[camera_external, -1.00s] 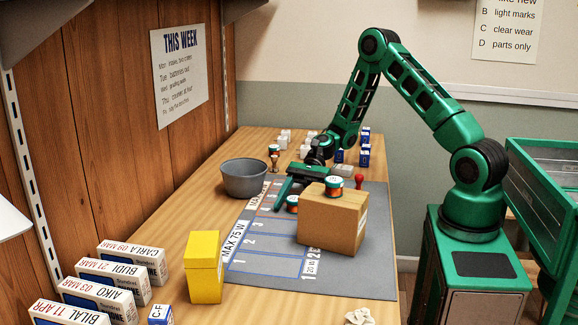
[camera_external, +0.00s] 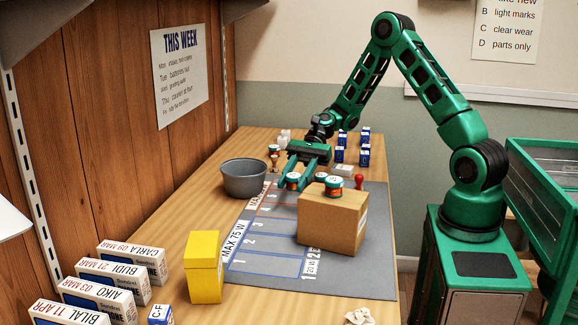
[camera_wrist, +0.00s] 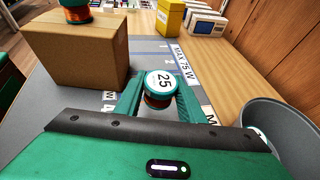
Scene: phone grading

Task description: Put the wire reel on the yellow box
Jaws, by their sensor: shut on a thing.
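A wire reel (camera_external: 292,179) with a white-and-teal top and copper-coloured winding is held between the fingers of my gripper (camera_external: 294,185), which is shut on it. In the wrist view the reel (camera_wrist: 160,84) is upright, its top marked 25. It hangs above the grey mat, left of the cardboard box in the external view. The yellow box (camera_external: 204,268) stands at the front left of the bench, well apart from my gripper. It also shows at the top of the wrist view (camera_wrist: 171,17).
A cardboard box (camera_external: 330,222) stands on the grey mat (camera_external: 265,280) with another reel (camera_external: 333,187) on top. A grey bowl (camera_external: 244,180) is left of my gripper. White cartons (camera_external: 133,262) line the front left. Mat between bowl and yellow box is clear.

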